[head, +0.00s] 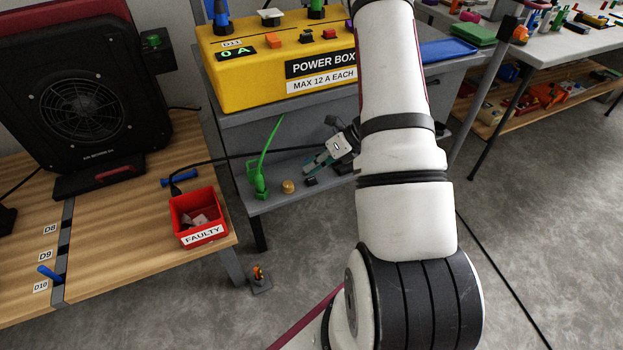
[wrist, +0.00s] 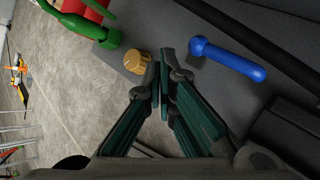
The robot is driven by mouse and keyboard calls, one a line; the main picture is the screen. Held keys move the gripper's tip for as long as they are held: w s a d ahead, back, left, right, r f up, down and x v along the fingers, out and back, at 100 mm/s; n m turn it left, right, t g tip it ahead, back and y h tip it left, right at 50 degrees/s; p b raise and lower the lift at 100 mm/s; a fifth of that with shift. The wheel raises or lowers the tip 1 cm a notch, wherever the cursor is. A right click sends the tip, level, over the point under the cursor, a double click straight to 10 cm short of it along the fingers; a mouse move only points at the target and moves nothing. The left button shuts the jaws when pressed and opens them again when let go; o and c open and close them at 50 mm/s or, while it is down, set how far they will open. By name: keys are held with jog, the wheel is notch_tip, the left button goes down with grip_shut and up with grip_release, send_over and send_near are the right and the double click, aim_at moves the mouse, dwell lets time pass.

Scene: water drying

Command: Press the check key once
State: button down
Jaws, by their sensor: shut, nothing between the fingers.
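No label reading "check" shows, so I cannot tell for certain which part is the check key. A round gold knob (head: 288,186) sits on the grey lower shelf (head: 305,202) under the power box; it also shows in the wrist view (wrist: 138,62). My gripper (head: 308,169) is over this shelf, behind and right of the knob in the head view. In the wrist view my gripper (wrist: 160,85) has its teal fingers together, empty, just beside the knob. Whether they touch it is unclear. A blue handle (wrist: 228,60) lies to the right of the fingertips.
A green lever (head: 259,180) stands left of the knob. The yellow power box (head: 270,75) is above, its display reading 0 A. A red FAULTY bin (head: 197,215) is on the wooden table at left, near a black air mover (head: 82,110). Black cables cross the area.

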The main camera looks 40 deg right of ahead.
jog(key=shift+f, duration=0.2)
dwell(0.5)
jog(key=shift+f+b, duration=0.25)
jog(key=shift+b, duration=0.1)
jog(key=shift+f, duration=0.4)
dwell(0.5)
jog(key=shift+r, duration=0.15)
jog(key=shift+r+p, duration=0.35)
jog(key=shift+r, duration=0.35)
jog(key=shift+r+p, duration=1.85)
jog(key=shift+r, duration=0.7)
